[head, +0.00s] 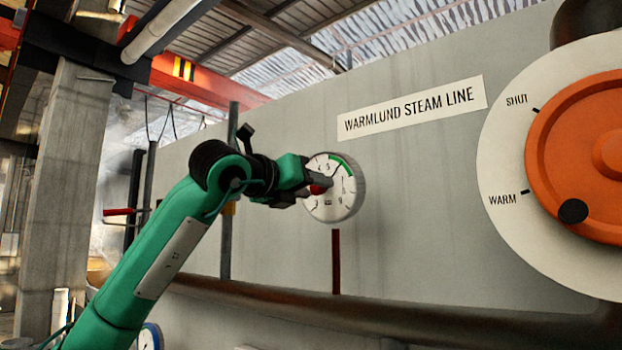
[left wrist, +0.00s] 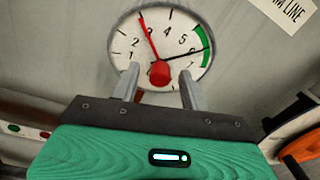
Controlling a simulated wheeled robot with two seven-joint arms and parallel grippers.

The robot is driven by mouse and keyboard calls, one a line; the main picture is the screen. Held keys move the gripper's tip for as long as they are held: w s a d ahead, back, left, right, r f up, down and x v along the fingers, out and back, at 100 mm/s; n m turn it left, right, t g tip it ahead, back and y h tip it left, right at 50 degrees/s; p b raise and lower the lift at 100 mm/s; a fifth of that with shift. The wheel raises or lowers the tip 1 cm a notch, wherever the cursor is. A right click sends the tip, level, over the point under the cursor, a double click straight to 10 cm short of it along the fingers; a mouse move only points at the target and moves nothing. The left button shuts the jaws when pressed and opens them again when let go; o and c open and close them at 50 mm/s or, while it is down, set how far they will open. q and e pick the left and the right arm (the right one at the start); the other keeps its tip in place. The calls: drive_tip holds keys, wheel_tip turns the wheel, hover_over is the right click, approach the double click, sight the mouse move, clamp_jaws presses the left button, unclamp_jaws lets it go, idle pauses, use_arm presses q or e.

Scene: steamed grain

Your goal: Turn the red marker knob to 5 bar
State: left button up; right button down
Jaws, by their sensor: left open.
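The pressure gauge (head: 349,200) is a round white dial on the grey wall; it also shows in the left wrist view (left wrist: 178,22). The red marker knob (left wrist: 159,75) sits at the dial's centre, and its red pointer slants up and left to near the 3. A black needle points right, near the 6 and the green band. The knob also shows in the head view (head: 318,189), partly hidden by the gripper. My left gripper (left wrist: 159,84) is open, with one finger on each side of the knob; I cannot tell whether they touch it. My right gripper is out of view.
A large orange handwheel (head: 560,130) on a white plate marked SHUT and WARM stands at the right. A brown pipe (head: 400,308) runs along the wall below the gauge. A thin post (head: 227,240) stands behind my left wrist.

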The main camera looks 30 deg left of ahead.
use_arm(q)
drive_tip(key=shift+w, duration=0.2)
drive_tip(key=shift+c, duration=0.3)
clamp_jaws()
